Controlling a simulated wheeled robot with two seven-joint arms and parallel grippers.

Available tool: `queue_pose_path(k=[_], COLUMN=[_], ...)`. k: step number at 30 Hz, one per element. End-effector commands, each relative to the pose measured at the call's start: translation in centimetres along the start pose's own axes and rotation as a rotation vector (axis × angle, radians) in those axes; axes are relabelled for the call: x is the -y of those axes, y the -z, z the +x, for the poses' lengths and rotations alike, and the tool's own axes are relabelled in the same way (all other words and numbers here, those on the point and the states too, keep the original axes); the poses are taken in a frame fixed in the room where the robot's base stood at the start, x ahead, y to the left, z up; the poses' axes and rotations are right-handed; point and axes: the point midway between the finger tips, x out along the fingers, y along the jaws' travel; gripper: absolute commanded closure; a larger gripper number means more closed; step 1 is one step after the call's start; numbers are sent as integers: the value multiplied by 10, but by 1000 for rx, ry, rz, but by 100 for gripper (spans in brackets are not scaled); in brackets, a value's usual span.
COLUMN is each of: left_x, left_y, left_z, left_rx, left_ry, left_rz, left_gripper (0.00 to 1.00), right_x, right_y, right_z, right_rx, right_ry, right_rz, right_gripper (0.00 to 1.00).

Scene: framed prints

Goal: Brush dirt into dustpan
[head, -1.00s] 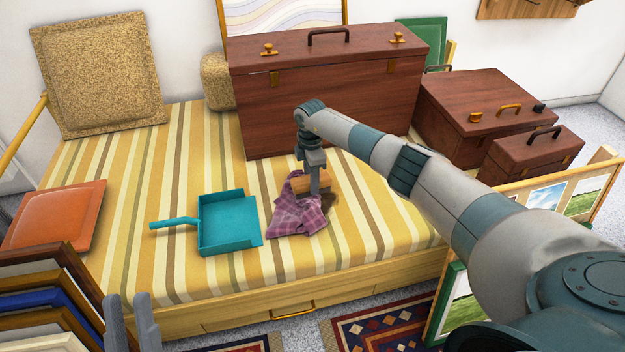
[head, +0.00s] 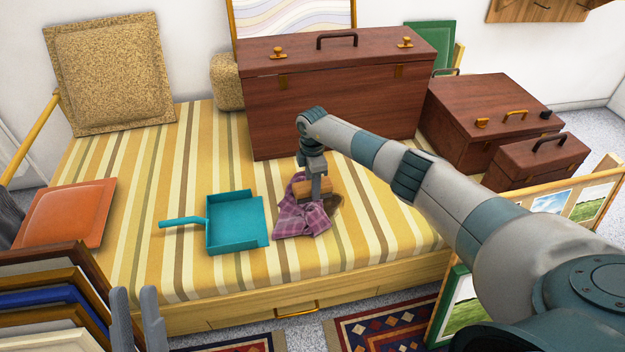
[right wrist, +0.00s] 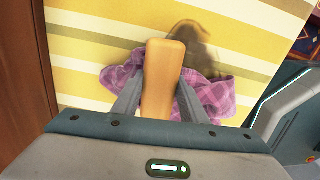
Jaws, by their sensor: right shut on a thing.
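A teal dustpan (head: 236,222) lies on the striped bed, its handle pointing left. A purple plaid cloth (head: 302,222) lies crumpled to its right, and also shows in the right wrist view (right wrist: 215,97). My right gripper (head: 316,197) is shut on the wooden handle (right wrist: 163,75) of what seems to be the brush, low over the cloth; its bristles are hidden. A brownish, see-through patch (head: 337,205), apparently dirt, is on the bed just right of the cloth; it shows in the right wrist view (right wrist: 203,42). My left gripper (head: 135,292) is empty, fingers apart, at the bottom left.
A large brown case (head: 330,105) stands behind the work area. Smaller cases (head: 480,120) are at the right. An orange cushion (head: 68,212) lies left of the dustpan. Stacked frames (head: 45,300) are at the lower left. The bed between cushion and dustpan is clear.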

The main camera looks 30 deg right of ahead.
Motion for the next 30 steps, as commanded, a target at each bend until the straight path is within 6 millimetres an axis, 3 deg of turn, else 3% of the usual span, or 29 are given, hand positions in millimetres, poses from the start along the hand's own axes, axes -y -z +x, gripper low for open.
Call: queue_pose_path(k=[13,30], left_x=[-2,-2], left_y=[26,30], left_z=[25,29], left_rx=[0,0], left_ry=[0,0], left_rz=[0,0], left_gripper=[79,79], right_x=[22,26], right_y=[1,1], right_z=[-3,-1], right_rx=[2,2], right_ry=[5,4], right_rz=[-1,-1], right_gripper=[79,79])
